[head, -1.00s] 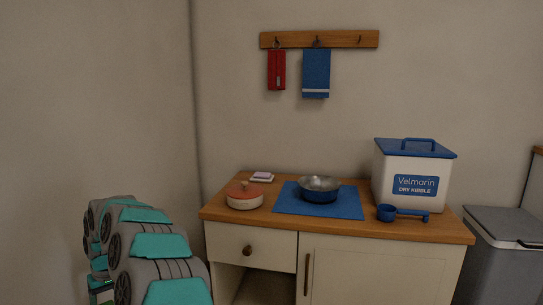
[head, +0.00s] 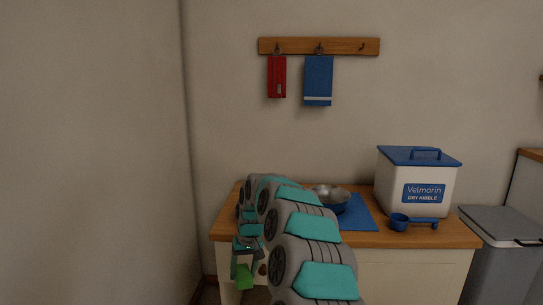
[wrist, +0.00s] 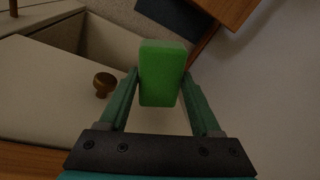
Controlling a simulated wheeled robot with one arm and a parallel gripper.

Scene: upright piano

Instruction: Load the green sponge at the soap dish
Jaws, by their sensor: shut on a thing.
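The green sponge (head: 244,277) is held by my gripper (head: 246,253), in front of the left end of the wooden-topped cabinet and below its top. In the wrist view, the sponge (wrist: 162,72) stands between the two fingers of my gripper (wrist: 161,80), which are shut on its sides. No soap dish can be made out now. My arm covers the left part of the cabinet top, where a small pale item lay earlier.
A metal bowl (head: 338,200) sits on a blue mat (head: 358,213). A blue scoop (head: 400,222) lies by the kibble box (head: 418,187). A drawer knob (wrist: 105,84) is close beside the sponge in the wrist view. A grey bin (head: 500,260) stands at right.

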